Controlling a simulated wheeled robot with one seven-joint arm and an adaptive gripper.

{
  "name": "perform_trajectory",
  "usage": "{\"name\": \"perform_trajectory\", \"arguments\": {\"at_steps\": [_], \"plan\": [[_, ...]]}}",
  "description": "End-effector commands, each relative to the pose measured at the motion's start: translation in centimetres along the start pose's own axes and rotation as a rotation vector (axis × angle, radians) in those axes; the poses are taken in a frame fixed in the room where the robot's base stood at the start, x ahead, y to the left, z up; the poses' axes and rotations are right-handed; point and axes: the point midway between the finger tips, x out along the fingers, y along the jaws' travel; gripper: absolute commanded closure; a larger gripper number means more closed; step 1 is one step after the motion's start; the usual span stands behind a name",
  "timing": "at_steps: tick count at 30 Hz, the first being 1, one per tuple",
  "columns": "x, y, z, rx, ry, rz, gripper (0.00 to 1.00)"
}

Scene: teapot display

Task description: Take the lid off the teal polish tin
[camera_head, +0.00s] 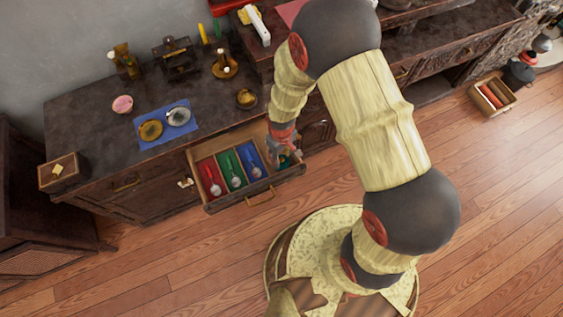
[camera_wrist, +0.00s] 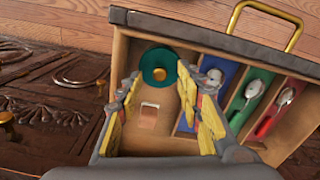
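The teal polish tin (camera_wrist: 158,65) is in the open drawer's end compartment, seen from above as a round teal shape with a gold knob (camera_wrist: 159,74) at its middle. In the head view a bit of the teal tin (camera_head: 284,161) shows beside my gripper (camera_head: 283,143), which largely hides it. In the wrist view my gripper (camera_wrist: 160,88) is open, with its yellow-padded fingers apart and nothing between them. The tin lies beyond the fingertips, roughly in line with the gap. I cannot tell the height left between the fingertips and the tin.
The drawer (camera_head: 262,190) has red, green and blue lined compartments holding spoons. A pale rectangular piece (camera_wrist: 148,114) lies in the tin's compartment. Drawer walls stand close around the fingers. On the cabinet top are a blue cloth (camera_head: 166,140) with dishes and a small box (camera_head: 62,171).

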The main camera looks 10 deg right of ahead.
Motion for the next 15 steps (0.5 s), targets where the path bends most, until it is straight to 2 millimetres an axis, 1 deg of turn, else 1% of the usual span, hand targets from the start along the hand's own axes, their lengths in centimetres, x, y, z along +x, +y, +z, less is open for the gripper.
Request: {"name": "perform_trajectory", "arguments": {"at_steps": [1,3,10,15], "plan": [[1.09,-0.04,0.17,0.000,-0.004,-0.001,0.64],[1.61,-0.04,0.15,0.000,-0.003,-0.001,0.64],[1.54,-0.02,0.08,0.000,-0.001,0.000,0.64],[1.53,-0.02,0.09,0.000,-0.001,0.000,0.73]]}}
